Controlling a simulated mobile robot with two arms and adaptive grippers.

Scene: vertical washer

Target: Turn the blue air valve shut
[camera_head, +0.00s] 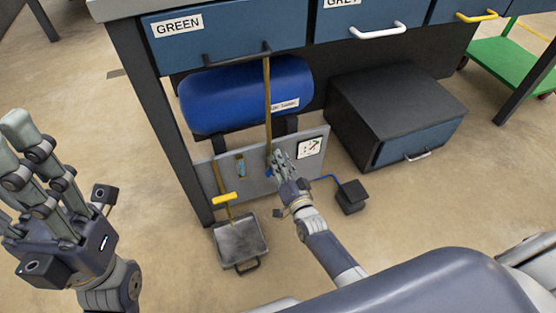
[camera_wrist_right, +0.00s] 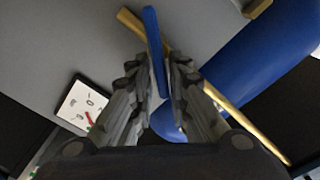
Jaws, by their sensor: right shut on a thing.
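The blue air valve handle (camera_wrist_right: 154,50) is a flat lever between the fingers of my right gripper (camera_wrist_right: 154,85) in the right wrist view. It lies against a brass-coloured pipe (camera_wrist_right: 215,95). My right gripper is shut on the handle, and its fingers hide the lower part. In the head view, a small bit of blue shows beside my right gripper (camera_head: 276,160), at the grey panel (camera_head: 258,185) under the blue tank (camera_head: 235,95). My left gripper (camera_head: 25,150) is open and empty at the left, far from the valve.
A pressure gauge (camera_head: 309,147) sits on the panel, right of my right gripper. Blue drawers (camera_head: 230,35) of the workbench hang above. A dark cabinet (camera_head: 395,110) stands to the right. A dustpan (camera_head: 240,240) and a black pedal (camera_head: 351,197) are on the floor.

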